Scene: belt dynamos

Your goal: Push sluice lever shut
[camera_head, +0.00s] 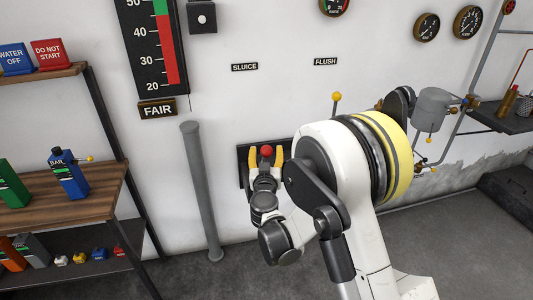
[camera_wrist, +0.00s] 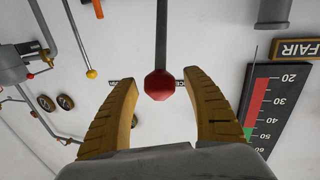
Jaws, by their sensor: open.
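The sluice lever has a red ball knob (camera_head: 266,152) and stands below the SLUICE label (camera_head: 244,67). In the wrist view the red knob (camera_wrist: 160,85) sits at the end of a grey rod (camera_wrist: 162,30). My gripper (camera_head: 266,158) has two yellow fingers, open, one on each side of the knob. In the wrist view a gap shows between the knob and each finger of my gripper (camera_wrist: 160,78). The lever's lower part is hidden by my gripper in the head view, against a dark wall plate (camera_head: 243,163).
A yellow-knobbed lever (camera_head: 336,97) stands to the right, below the FLUSH label (camera_head: 325,61). A grey vertical pipe (camera_head: 200,190) stands left of my gripper. Farther left is a wooden shelf (camera_head: 100,190) with bottles. A tall gauge (camera_head: 155,45) hangs above.

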